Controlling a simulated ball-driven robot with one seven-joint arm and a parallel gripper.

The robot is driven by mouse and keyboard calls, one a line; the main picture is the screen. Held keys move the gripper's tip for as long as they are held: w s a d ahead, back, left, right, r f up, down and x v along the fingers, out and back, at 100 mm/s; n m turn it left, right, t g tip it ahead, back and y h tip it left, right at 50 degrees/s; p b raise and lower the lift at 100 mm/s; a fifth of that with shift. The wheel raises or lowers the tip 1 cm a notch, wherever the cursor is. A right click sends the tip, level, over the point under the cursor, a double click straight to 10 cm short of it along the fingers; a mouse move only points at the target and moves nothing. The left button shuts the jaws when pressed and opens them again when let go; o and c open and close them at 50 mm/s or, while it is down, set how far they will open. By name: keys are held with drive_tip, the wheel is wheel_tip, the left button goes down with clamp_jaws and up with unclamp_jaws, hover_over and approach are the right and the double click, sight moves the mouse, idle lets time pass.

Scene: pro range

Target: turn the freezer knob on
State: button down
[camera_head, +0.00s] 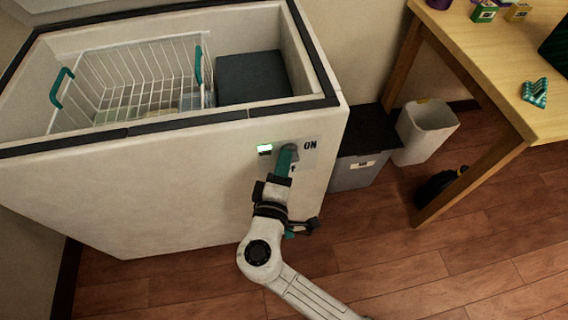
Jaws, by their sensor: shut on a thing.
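The chest freezer (190,190) stands at the left with its top open. On its front, near the right edge, is a control panel (308,159) with the printed word "ON". The grey freezer knob (291,152) shows only in part behind my gripper. My gripper (285,159) has teal fingers and reaches up to the front panel, shut on the knob. The fingers and wrist hide most of the knob, so its exact pointing direction is hard to tell.
A white wire basket (133,66) with teal handles and a dark block (252,76) are inside the freezer. A grey bin with a black lid (362,142), a white bin (428,128) and a wooden table (480,58) stand at the right.

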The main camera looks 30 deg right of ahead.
drive_tip(key=shift+w+d+n, duration=0.2)
drive_tip(key=shift+n, duration=0.2)
idle(0.3)
drive_tip(key=c, duration=1.1)
unclamp_jaws()
drive_tip(key=shift+c, duration=0.2)
drive_tip(key=shift+d+f, duration=0.1)
drive_tip(key=v, duration=1)
drive_tip(key=shift+s+a+f, duration=0.25)
drive_tip(key=shift+s+a, duration=0.05)
